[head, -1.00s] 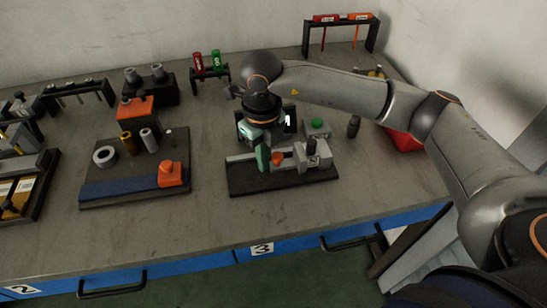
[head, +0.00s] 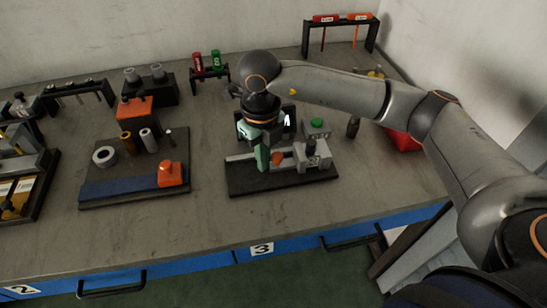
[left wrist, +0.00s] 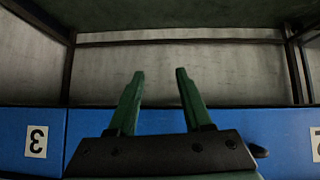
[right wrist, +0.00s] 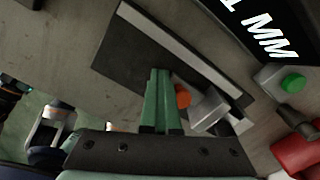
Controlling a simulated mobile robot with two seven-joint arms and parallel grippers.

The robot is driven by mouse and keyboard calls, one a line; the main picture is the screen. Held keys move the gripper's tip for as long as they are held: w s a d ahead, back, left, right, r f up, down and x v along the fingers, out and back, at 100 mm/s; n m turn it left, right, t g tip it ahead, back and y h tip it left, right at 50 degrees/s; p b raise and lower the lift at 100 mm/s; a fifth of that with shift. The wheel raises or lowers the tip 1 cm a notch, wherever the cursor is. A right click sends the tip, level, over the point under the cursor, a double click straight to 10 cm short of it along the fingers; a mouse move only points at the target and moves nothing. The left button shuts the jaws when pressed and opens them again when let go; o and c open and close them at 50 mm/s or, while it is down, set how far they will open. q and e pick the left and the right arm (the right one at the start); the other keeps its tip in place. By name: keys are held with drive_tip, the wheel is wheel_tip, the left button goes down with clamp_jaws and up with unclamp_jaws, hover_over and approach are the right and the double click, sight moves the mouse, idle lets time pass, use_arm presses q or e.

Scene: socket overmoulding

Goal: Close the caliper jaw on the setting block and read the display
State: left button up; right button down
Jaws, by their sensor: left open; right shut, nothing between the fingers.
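The caliper fixture is a black base (head: 290,182) with a light grey rail (right wrist: 190,45). On it are a small orange piece (head: 277,159) and a grey block with a black knob (head: 311,147). I cannot tell which part is the setting block. My right gripper (head: 263,165) is shut and empty, its green fingers pointing down at the rail, just left of the orange piece. In the right wrist view the fingertips lie close to the orange piece (right wrist: 183,96); contact is unclear. The dark display (right wrist: 258,30) shows white "MM"; its figure is cut off. My left gripper (left wrist: 158,75) is open and empty.
A box with a green button (head: 317,127) and a dark upright cylinder (head: 353,126) stand behind the fixture. A red bin (head: 403,140) is at the right. A board with an orange block (head: 171,174) lies to the left. Blue drawers (left wrist: 260,140) face my left gripper.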

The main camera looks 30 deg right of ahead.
drive_tip(key=shift+f, duration=0.1)
drive_tip(key=shift+w+a, duration=0.1)
drive_tip(key=shift+a, duration=0.2)
wheel_tip(320, 180, up, 8)
drive_tip(key=p, duration=0.5)
idle(0.3)
drive_tip(key=shift+a, duration=0.1)
idle(0.3)
